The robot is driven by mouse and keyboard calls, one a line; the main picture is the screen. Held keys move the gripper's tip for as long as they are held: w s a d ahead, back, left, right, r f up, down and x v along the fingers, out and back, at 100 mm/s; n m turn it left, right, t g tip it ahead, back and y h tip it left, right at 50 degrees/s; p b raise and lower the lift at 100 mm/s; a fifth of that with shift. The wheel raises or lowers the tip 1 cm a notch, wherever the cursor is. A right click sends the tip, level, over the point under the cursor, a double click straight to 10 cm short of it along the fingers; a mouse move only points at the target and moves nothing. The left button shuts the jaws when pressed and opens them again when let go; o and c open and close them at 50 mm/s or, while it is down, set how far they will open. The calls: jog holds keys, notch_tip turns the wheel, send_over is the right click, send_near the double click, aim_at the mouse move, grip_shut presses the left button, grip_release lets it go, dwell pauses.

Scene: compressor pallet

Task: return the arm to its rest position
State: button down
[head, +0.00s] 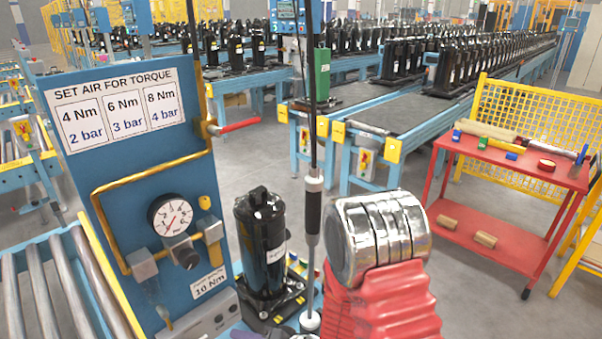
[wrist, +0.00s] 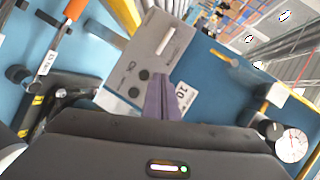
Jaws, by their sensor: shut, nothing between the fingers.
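My gripper (wrist: 163,100) shows in the wrist view as two purple-grey fingers pressed together, with nothing between them. Behind the fingertips are a blue panel (wrist: 225,85) and a grey control box (wrist: 145,50) with dark knobs. I cannot tell the exact gap to them. In the head view, the chrome joint and red ribbed sleeve of my arm (head: 385,305) fill the bottom centre right. The gripper is mostly hidden or cut off at the bottom edge there.
A black compressor (head: 262,245) stands left of my arm, with a hanging tool (head: 313,215) between them. The blue panel carries a pressure gauge (head: 170,215) and yellow pipes. A red trolley (head: 490,235) is at right; grey floor lies between. Conveyors with compressors run behind.

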jog(key=w+d+f+n+h, duration=0.1)
jog(key=d+f+h, duration=0.2)
jog(key=d+h, duration=0.15)
jog(key=w+d+f+n+h, duration=0.1)
jog(key=w+d+f+h, duration=0.1)
jog(key=d+f+h, duration=0.3)
jog(key=s+d+r+n+g+h, duration=0.1)
jog(key=d+r+h, duration=0.1)
jog(key=d+r, duration=0.35)
jog(key=s+d+r+h, duration=0.1)
jog(key=d+r, duration=0.1)
jog(key=d, duration=0.6)
jog(key=s+d+r, duration=0.2)
jog(key=s+r, duration=0.3)
jog(key=r, duration=0.4)
jog(key=s+d+r+m, duration=0.1)
jog(key=s+d+r, duration=0.2)
jog(key=s+r, duration=0.3)
jog(key=s+d+r+m, duration=0.1)
jog(key=s+d+r, duration=0.2)
jog(key=r, duration=0.9)
jog(key=shift+s+r+t+h, duration=0.2)
jog(key=shift+s+t+h, duration=0.25)
jog(key=shift+s, duration=1.05)
